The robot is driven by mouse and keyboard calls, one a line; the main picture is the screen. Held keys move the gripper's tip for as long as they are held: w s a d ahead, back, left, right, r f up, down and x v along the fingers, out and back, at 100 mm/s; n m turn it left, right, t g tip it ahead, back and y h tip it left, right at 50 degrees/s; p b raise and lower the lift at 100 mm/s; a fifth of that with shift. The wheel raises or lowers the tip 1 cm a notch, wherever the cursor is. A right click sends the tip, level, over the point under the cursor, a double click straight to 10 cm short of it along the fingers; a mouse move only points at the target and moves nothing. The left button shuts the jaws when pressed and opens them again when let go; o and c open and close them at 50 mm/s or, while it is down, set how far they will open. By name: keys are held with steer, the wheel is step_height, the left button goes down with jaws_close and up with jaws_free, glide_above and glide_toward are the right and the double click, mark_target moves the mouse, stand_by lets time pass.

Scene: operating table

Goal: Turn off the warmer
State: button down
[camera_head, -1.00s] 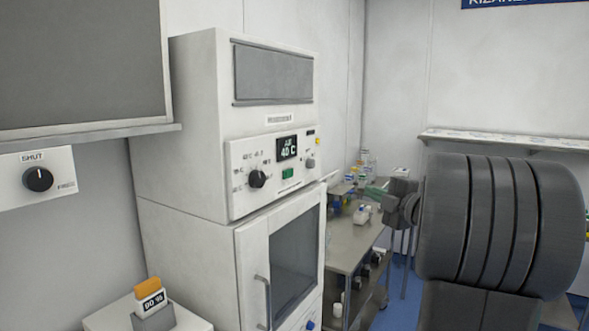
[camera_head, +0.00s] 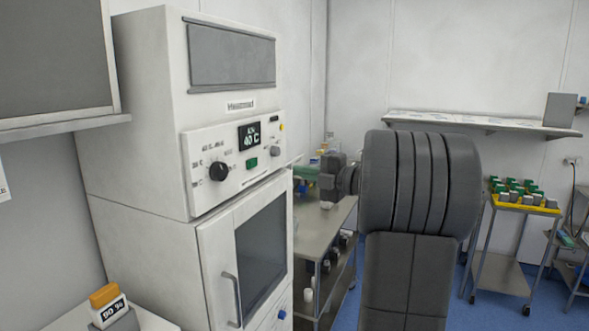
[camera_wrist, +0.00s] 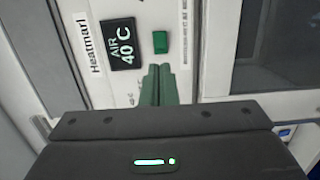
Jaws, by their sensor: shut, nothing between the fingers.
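The warmer (camera_head: 140,130) is a tall white cabinet left of centre in the head view, with its glass door shut. Its control panel has a lit display (camera_head: 249,136) reading 40 C, a green switch (camera_head: 251,163), a black knob (camera_head: 219,171) and a grey knob (camera_head: 275,151). My gripper (camera_head: 299,172) is just right of the panel. In the wrist view, the green fingers of my gripper (camera_wrist: 159,72) are together and empty, pointing at the panel just below the green switch (camera_wrist: 160,42). I cannot tell whether they touch the panel. The display (camera_wrist: 122,43) reads AIR 40 C.
A steel trolley (camera_head: 325,232) with bottles stands right of the warmer. A wall shelf (camera_head: 470,124) and a cart with a yellow tray (camera_head: 525,206) are at right.

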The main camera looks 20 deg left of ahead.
mark_target(255, 163)
steer(key=a+p, duration=0.1)
steer(key=a, duration=0.2)
steer(key=w+a+p, duration=0.1)
steer(key=a, duration=0.3)
steer(key=w+a+p, duration=0.1)
steer(key=a, duration=0.3)
steer(key=shift+w+r+p, duration=0.1)
steer(key=shift+p, duration=0.2)
steer(key=shift+w+a, duration=0.1)
steer(key=shift+a, duration=0.3)
